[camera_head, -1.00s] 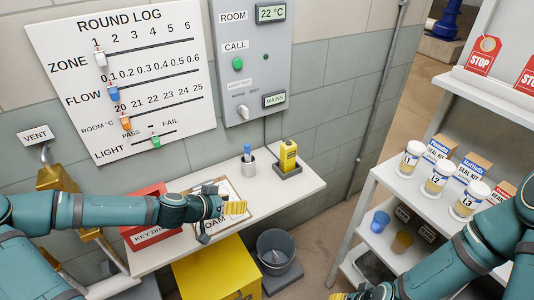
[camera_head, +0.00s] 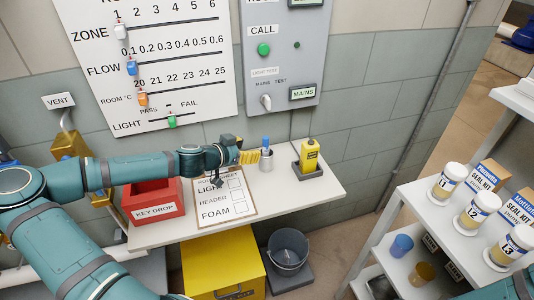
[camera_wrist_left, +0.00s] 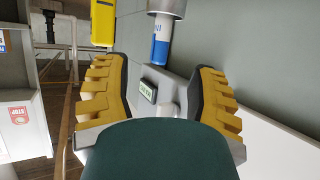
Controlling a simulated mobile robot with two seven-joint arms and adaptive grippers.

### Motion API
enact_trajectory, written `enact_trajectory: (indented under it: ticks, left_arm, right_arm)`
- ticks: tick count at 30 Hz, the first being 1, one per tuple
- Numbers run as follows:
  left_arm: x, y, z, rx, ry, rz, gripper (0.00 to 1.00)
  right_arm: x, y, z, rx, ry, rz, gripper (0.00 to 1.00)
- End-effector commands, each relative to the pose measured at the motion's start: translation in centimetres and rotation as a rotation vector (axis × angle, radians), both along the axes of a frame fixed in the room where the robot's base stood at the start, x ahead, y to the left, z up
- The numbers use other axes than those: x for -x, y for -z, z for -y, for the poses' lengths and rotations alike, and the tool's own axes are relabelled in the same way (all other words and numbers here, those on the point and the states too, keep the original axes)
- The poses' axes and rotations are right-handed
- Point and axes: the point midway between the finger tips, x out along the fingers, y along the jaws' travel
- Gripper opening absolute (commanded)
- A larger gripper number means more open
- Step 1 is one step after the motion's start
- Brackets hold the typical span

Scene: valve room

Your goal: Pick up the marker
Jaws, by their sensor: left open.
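The marker (camera_head: 265,142), with a blue top, stands in a small grey metal cup (camera_head: 266,160) on the white shelf (camera_head: 305,191). My left gripper (camera_head: 251,156) is at the cup's left side, its yellow fingers open and empty. In the left wrist view, the blue and white marker (camera_wrist_left: 161,43) shows upside down beyond the open left fingers (camera_wrist_left: 160,75), roughly between them. The cup (camera_wrist_left: 167,6) is at the top edge there. Whether a finger touches the cup or marker is unclear. My right gripper is out of view.
A yellow device (camera_head: 309,157) on a dark base stands right of the cup. A clipboard (camera_head: 225,199) and a red key drop box (camera_head: 153,201) lie to the left. The wall panel (camera_head: 284,60) is behind. A bucket (camera_head: 288,250) is below the shelf.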

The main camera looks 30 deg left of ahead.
Motion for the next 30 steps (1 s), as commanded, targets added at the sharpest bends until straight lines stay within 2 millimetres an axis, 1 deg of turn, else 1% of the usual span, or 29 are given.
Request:
enact_trajectory:
  ticks: [1,4,6,13,18,21,25,30]
  left_arm:
    - [-0.9,0.4,0.4,0.002,0.004,0.002,0.58]
    - [-2.2,1.0,0.6,0.002,0.001,0.001,0.58]
    - [-2.8,1.3,0.7,0.002,0.001,0.001,0.58]
    - [-4.1,1.8,1.0,0.002,0.001,0.001,0.58]
    - [-6.2,3.2,1.3,0.005,0.002,0.000,0.58]
    - [-7.3,3.6,1.6,0.003,0.003,-0.001,0.58]
    - [-8.0,3.8,1.7,0.001,0.001,-0.002,0.58]
    - [-8.0,3.8,1.7,0.000,0.002,-0.002,0.58]
  right_arm:
    - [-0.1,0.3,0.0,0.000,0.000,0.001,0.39]
    - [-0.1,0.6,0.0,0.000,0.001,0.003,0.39]
    - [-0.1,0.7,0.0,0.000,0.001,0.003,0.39]
    - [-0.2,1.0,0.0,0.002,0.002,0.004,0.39]
    - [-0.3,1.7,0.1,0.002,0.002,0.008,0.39]
    - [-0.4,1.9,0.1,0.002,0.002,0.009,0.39]
    - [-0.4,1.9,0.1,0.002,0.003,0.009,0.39]
    - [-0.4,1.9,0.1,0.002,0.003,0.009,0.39]
